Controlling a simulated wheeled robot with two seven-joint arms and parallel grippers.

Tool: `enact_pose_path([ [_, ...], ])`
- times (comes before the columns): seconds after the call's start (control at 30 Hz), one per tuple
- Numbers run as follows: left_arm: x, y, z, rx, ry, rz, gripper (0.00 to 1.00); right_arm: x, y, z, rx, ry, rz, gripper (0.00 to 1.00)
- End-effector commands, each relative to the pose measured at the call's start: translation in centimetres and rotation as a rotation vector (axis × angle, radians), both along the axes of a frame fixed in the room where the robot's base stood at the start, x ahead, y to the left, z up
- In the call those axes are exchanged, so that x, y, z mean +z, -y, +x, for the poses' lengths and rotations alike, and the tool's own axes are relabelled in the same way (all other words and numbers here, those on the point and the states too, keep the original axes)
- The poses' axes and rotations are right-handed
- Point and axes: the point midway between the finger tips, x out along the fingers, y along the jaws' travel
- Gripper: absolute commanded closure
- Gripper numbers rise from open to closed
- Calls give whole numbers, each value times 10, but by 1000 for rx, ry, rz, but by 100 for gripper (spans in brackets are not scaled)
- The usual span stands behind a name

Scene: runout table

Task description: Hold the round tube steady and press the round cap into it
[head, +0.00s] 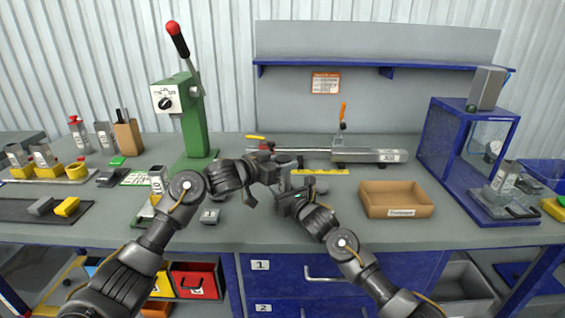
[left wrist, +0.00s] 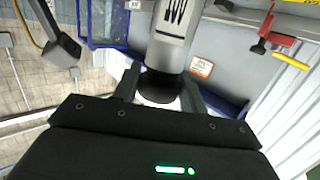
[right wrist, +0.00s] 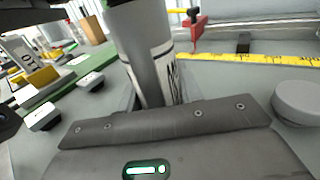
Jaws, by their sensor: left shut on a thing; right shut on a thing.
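The round tube (head: 285,181) is a grey cylinder standing upright on the bench. Its dark lettering shows in the right wrist view (right wrist: 150,60) and in the left wrist view (left wrist: 175,35). My right gripper (head: 290,198) is shut around its lower part. My left gripper (head: 272,168) is at the tube's top, shut on the round cap (left wrist: 160,85). The cap has a pale face and a dark plug part, lined up with the tube's end. I cannot tell whether the plug is inside the tube. The fingers partly hide the cap.
A grey disc (right wrist: 298,98) lies on the bench right of the tube, near a yellow measuring strip (head: 320,172). A cardboard tray (head: 396,199) stands to the right. A green press (head: 190,115) stands behind left.

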Motion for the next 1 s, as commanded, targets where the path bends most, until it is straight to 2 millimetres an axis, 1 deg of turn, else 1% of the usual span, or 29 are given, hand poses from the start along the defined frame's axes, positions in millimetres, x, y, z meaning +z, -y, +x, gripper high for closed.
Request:
enact_pose_path([
  [0.3, -8, 0, 0, 0, -1, -1, 80, 1, 0, 0, 0, 1, 1, 89],
  [0.33, -8, 0, 0, 0, -1, -1, 55, 1, 0, 0, 0, 1, 1, 89],
  [0.5, -8, 0, 0, 0, -1, -1, 33, 1, 0, 0, 0, 2, 1, 89],
  [0.83, -8, -2, -2, 0, -1, -1, 32, 1, 0, 0, 0, 2, 1, 89],
  [0.93, -6, -10, -8, 1, 0, -1, 32, 1, 0, 0, 0, 2, 1, 89],
  [1.0, -4, -19, -16, 1, 2, 1, 32, 1, 0, 0, 0, 2, 1, 89],
])
